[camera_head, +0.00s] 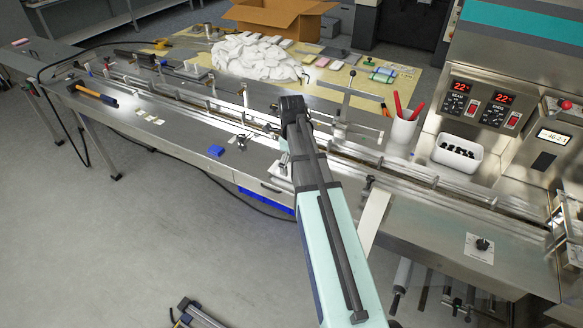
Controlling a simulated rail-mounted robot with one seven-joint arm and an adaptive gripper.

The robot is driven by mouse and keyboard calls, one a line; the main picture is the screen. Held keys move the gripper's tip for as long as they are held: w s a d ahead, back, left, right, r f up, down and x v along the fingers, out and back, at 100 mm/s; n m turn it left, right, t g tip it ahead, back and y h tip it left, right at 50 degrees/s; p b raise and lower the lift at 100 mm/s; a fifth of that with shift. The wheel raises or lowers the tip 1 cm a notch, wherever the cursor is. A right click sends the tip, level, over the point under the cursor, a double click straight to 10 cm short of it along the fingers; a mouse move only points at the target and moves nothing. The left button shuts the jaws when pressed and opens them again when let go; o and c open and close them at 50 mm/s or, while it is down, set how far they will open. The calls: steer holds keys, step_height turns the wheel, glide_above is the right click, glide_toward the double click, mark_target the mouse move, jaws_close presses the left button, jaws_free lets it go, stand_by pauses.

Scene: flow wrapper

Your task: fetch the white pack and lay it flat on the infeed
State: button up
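The infeed (215,105) is a long, narrow railed channel on the steel bench, running from the upper left to the wrapper at the right. Several small flat packs lie on the yellow table behind it; a pale one (322,62) lies right of the white heap, and others lie by the cardboard box. I cannot tell which is the white pack. My arm reaches up from the bottom, and its dark far end stands over the middle of the infeed. My gripper's fingers are hidden behind the arm, so I cannot see whether they hold anything.
A white heap (255,58) and an open cardboard box (280,15) are at the back. A cup with red pens (402,132) and a white bin (456,153) stand right of the infeed. A blue block (216,151) and an orange-handled tool (92,94) lie on the bench.

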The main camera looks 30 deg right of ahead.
step_height(320, 180, up, 10)
steer(key=shift+f, duration=0.2)
stand_by(0.4)
